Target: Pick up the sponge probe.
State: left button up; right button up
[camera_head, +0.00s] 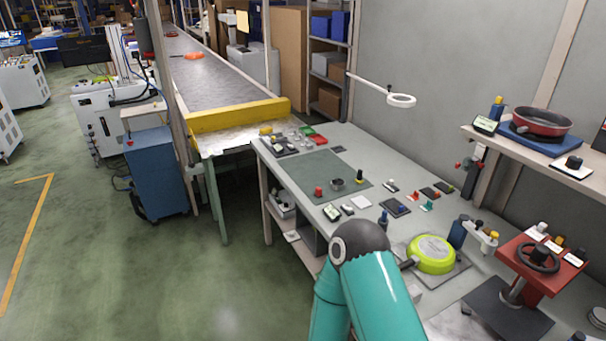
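I cannot tell for certain which item is the sponge probe.
A lime-green pan (433,252) sits on the bench right of my arm. A red stand with a black handwheel (538,258) is at the right. A red pan (541,121) rests on the raised shelf. The conveyor (205,70) runs away behind; open floor lies left.

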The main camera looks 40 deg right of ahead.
aim_at(359, 180)
jog(key=u, duration=0.4)
jog(key=i, duration=5.1)
jog(key=z, duration=2.15)
jog(key=i, duration=0.15)
jog(key=z, duration=1.65)
